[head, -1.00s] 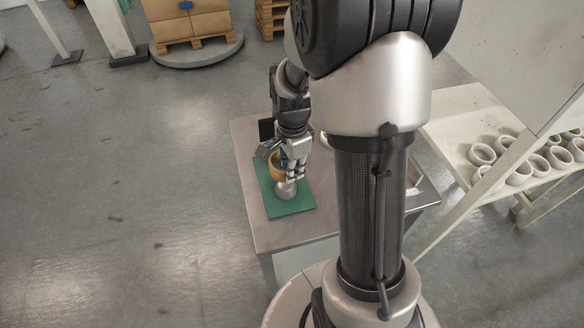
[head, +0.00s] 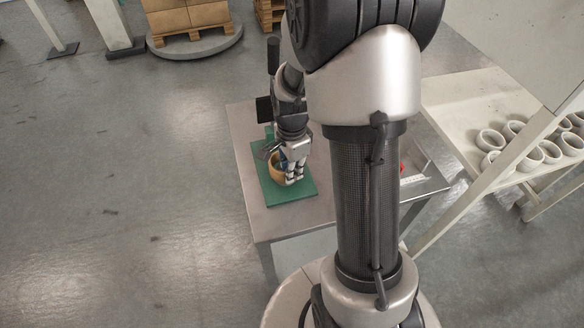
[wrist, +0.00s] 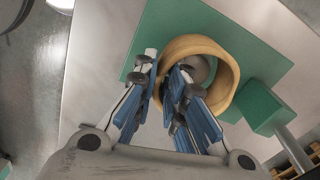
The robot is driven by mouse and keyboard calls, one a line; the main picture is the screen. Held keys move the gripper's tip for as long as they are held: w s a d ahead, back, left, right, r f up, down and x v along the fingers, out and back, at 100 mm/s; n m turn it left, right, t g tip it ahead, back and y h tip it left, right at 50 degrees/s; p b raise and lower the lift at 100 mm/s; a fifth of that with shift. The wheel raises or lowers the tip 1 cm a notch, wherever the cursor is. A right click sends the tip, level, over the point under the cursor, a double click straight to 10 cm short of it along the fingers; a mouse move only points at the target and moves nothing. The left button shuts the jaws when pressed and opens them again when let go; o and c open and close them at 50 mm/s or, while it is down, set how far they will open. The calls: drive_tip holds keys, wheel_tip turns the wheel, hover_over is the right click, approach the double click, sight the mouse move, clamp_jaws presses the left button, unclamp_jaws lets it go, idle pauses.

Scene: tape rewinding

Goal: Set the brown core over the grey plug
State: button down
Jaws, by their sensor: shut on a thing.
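The brown core (wrist: 229,68) is a short, thick-walled ring. My gripper (wrist: 164,70) is shut on its near-left wall, with one finger outside and one inside the opening. In the head view the core (head: 275,161) shows beside my gripper (head: 290,172), low over the green base plate (head: 298,190). The grey plug (wrist: 204,66) shows through the core's opening in the wrist view, partly covered by the fingers. In the head view the core and gripper hide it. I cannot tell whether the core rests on the plate or hangs just above it.
The plate lies on a metal table (head: 242,150). A green block (wrist: 262,106) on a grey rod is close to the core's right in the wrist view. A shelf with several pale rings (head: 492,140) stands at the right. The floor at left is clear.

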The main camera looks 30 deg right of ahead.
idle(0.4)
drive_tip(key=shift+f+b, duration=0.4)
drive_tip(key=shift+f, duration=0.2)
drive_tip(key=c, duration=1.6)
unclamp_jaws()
drive_tip(key=shift+r, duration=0.1)
drive_tip(key=shift+o, duration=0.2)
wheel_tip(320, 180, up, 12)
